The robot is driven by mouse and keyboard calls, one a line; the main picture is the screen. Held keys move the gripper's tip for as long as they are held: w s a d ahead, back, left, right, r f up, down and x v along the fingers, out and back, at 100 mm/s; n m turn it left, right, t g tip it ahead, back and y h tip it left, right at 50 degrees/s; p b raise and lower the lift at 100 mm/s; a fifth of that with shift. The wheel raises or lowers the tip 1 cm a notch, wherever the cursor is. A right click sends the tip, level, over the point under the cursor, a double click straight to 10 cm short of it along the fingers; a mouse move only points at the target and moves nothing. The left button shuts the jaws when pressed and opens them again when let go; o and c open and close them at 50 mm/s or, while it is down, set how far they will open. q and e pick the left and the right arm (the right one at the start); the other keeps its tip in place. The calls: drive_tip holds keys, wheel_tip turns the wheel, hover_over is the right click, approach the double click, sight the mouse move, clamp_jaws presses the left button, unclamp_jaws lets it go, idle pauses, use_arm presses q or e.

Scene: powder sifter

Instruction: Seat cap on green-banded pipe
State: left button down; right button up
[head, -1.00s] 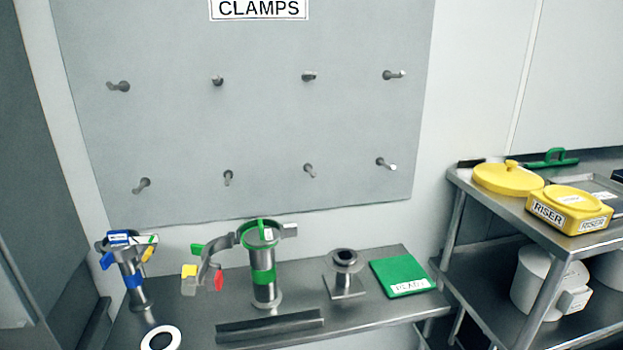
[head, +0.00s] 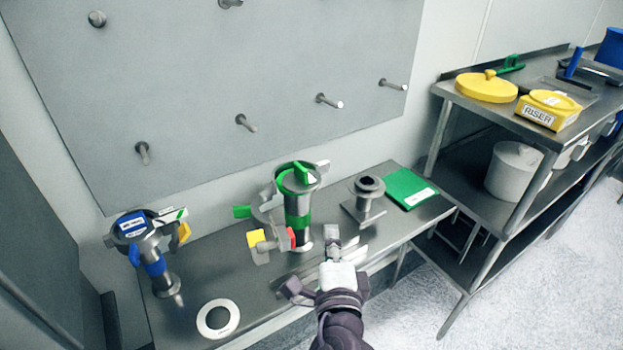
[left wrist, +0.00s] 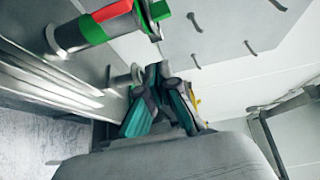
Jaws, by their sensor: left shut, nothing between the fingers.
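The green-banded pipe (head: 298,222) stands upright on the steel bench; its green band also shows in the left wrist view (left wrist: 96,28). A green-marked round piece (head: 299,178), seemingly the cap, is at the pipe's top; I cannot tell how well it sits. An open clamp (head: 266,212) with green, yellow and red tabs is beside the pipe's upper part. My left gripper (head: 332,234) is shut and empty, in front and to the right of the pipe, apart from it as far as I can tell. Its fingers also show in the left wrist view (left wrist: 160,95). My right gripper is not in view.
A blue-banded pipe (head: 155,265) with a clamp stands left; a white ring (head: 218,318) lies near it. A flanged spool (head: 368,190) and green plate (head: 408,188) are to the right. A pegboard (head: 200,90) is behind; a shelf (head: 500,190) holds yellow parts.

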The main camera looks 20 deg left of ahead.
use_arm(q)
drive_tip(key=r, duration=0.2)
drive_tip(key=p, duration=0.3)
approach(305, 176)
drive_tip(key=w+d, duration=0.3)
drive_tip(key=d, duration=0.1)
drive_tip(key=w+a+p, duration=0.2)
drive_tip(key=w+a, duration=0.1)
drive_tip(key=a, duration=0.1)
drive_tip(key=shift+w, duration=0.4)
drive_tip(key=shift+w+a+f+p, duration=0.2)
drive_tip(key=shift+a+p, duration=0.1)
drive_tip(key=shift+a, duration=0.4)
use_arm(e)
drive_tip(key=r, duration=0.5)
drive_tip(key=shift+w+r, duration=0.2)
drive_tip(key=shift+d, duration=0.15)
use_arm(q)
drive_tip(key=shift+w+a, duration=0.35)
drive_tip(key=shift+a, duration=0.45)
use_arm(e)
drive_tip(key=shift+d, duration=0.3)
